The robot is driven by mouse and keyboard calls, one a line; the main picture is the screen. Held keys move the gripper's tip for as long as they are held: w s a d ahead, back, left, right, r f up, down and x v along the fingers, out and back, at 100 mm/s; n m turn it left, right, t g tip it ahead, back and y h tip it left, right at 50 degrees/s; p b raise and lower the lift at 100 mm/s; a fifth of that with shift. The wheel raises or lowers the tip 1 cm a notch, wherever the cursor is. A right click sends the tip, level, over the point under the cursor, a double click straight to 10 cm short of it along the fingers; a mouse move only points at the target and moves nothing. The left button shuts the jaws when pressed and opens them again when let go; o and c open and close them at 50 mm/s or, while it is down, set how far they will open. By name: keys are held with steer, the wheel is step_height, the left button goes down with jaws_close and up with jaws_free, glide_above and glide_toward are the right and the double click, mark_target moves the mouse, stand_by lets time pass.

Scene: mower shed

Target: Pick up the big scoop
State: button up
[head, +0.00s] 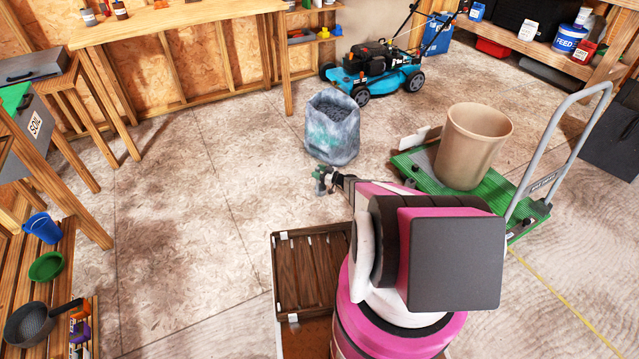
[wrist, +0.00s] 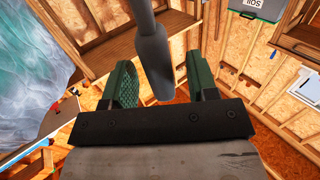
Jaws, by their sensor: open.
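In the wrist view a grey rod with a thicker rounded end (wrist: 154,55), which looks like the big scoop's handle, comes in from the top edge. The rest of it is out of that view, and I cannot make out the scoop in the head view. My gripper (wrist: 159,63) is open, with one green finger on each side of the rod. Gaps show between the rod and both fingers. In the head view my gripper (head: 322,181) is just in front of the bag of grey grains (head: 332,140), partly hidden by my arm.
A green cart (head: 408,171) with a beige bin (head: 470,150) stands right of my gripper. A blue mower (head: 372,75) is behind the bag. A wooden crate (head: 300,235) lies nearer. A dark pan (head: 40,322) sits on the left bench. The left-middle floor is clear.

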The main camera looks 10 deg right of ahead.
mark_target(317, 168)
steer(key=shift+w+a, duration=0.1)
steer(key=shift+a, duration=0.05)
jaws_close()
step_height(317, 168, up, 4)
steer(key=shift+a+r, duration=0.1)
steer(key=shift+r, duration=0.05)
steer(key=s+a+r, duration=0.6)
steer(key=a, duration=0.3)
steer(key=shift+s+a+r, duration=0.2)
steer(key=shift+a+r, duration=0.15)
steer(key=shift+r, duration=0.05)
